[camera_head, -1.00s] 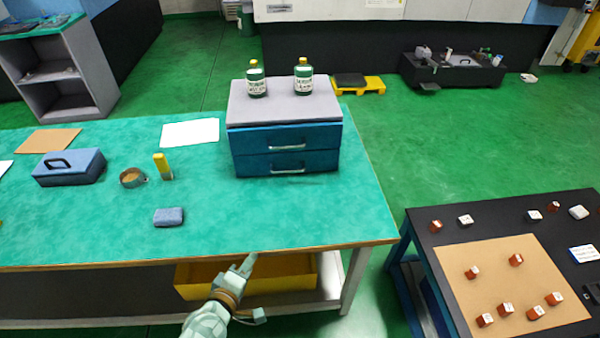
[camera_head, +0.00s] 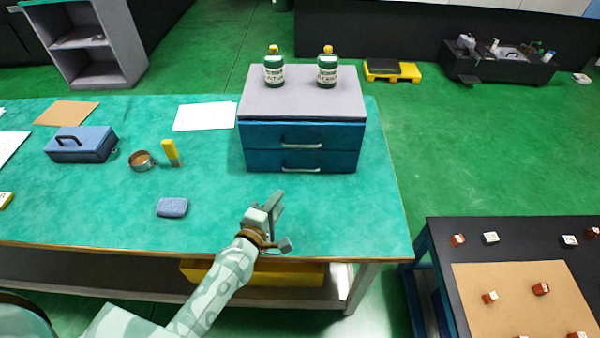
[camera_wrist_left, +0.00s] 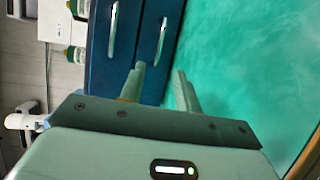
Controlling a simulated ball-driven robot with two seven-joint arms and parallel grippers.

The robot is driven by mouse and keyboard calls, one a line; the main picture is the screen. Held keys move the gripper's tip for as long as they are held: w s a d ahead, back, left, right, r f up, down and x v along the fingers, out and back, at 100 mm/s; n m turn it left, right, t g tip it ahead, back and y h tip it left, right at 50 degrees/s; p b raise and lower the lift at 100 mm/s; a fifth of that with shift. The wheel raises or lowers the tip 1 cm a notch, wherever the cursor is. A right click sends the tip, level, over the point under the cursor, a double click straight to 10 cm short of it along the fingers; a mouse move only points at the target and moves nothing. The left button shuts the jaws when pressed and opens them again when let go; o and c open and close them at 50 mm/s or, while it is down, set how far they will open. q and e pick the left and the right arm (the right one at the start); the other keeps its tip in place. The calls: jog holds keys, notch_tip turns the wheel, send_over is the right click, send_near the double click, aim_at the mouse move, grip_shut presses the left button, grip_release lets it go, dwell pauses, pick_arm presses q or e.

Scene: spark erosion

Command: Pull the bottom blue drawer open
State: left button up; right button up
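A small cabinet with a grey top (camera_head: 302,97) and two blue drawers stands at the back right of the green table. The bottom blue drawer (camera_head: 265,161) is shut, flush below the upper drawer (camera_head: 262,133). Its silver bar handle (camera_head: 301,170) is in plain view. My left gripper (camera_head: 279,202) is in front of the cabinet, above the table and apart from the handle. In the left wrist view its two fingers (camera_wrist_left: 160,70) are spread with nothing between them, pointing towards the bottom drawer's handle (camera_wrist_left: 162,38). My right gripper is not in view.
Two green bottles (camera_head: 274,68) stand on the cabinet. A blue sponge (camera_head: 172,207), a yellow marker (camera_head: 171,152), a tape roll (camera_head: 142,161) and a blue box (camera_head: 80,145) lie to the left. The tabletop (camera_head: 330,215) before the drawers is clear.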

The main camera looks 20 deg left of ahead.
aim_at(301, 171)
pick_arm(q)
jog(key=b+x, duration=0.3)
jog(key=x, duration=1)
jog(key=shift+f+b, duration=0.1)
jog(key=shift+b, duration=0.3)
jog(key=shift+w, duration=0.3)
grip_shut()
